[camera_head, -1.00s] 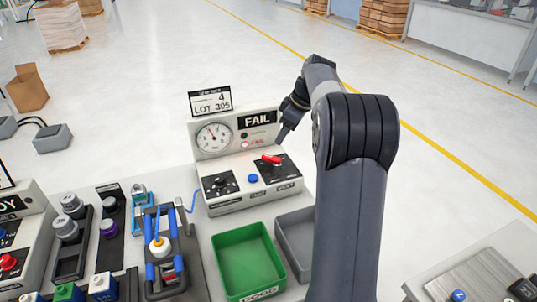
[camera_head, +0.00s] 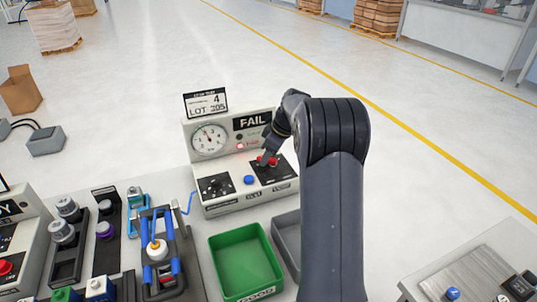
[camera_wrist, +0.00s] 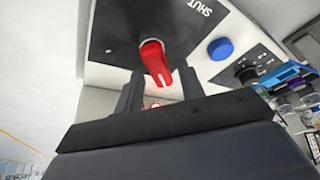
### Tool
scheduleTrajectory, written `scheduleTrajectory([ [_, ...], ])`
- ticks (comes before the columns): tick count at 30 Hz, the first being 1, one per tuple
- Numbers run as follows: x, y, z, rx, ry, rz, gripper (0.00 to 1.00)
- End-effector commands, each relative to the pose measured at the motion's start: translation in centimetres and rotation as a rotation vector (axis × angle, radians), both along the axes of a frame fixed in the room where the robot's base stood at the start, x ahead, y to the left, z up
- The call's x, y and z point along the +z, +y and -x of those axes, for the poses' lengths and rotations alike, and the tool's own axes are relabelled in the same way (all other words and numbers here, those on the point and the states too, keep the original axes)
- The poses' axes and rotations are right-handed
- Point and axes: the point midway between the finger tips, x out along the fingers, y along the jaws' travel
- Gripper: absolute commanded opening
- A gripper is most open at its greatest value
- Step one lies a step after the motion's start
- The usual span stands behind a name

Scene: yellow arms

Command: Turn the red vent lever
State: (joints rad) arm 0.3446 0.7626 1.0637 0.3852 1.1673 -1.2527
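The red vent lever (camera_wrist: 155,62) sits on a black plate marked "SHUT" on the sloped front of the test station (camera_head: 225,205). In the head view the lever (camera_head: 273,161) is partly covered by my gripper (camera_head: 265,160). In the wrist view my gripper (camera_wrist: 158,90) has its two dark fingers apart, one on each side of the lever's lower end. I cannot tell whether either finger touches the lever. The word "FAIL" and a lit red lamp (camera_head: 240,146) show on the station's panel.
A blue button (camera_head: 248,180) and a black knob (camera_head: 215,186) are left of the lever. A gauge (camera_head: 209,139) stands on the panel behind. A green bin (camera_head: 245,262) and a grey bin (camera_head: 287,243) are in front.

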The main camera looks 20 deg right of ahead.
Motion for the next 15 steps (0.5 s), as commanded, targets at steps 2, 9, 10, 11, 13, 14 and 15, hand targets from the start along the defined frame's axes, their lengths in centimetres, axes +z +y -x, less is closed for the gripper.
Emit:
scheduleTrajectory([
  [2, 0.02, -0.01, 0.01, 0.0, 0.0, 0.0, 0.3],
  [9, 0.03, -0.01, 0.01, 0.0, 0.0, 0.0, 0.11],
  [10, 0.03, -0.01, 0.01, 0.0, 0.0, 0.0, 0.08],
  [11, 0.04, -0.01, 0.01, 0.0, 0.0, 0.0, 0.06],
  [13, 0.04, -0.01, 0.01, 0.0, 0.0, 0.0, 0.0],
  [14, 0.04, -0.01, 0.01, 0.0, 0.0, 0.0, 0.0],
  [15, 0.04, -0.01, 0.01, 0.0, 0.0, 0.0, 0.0],
])
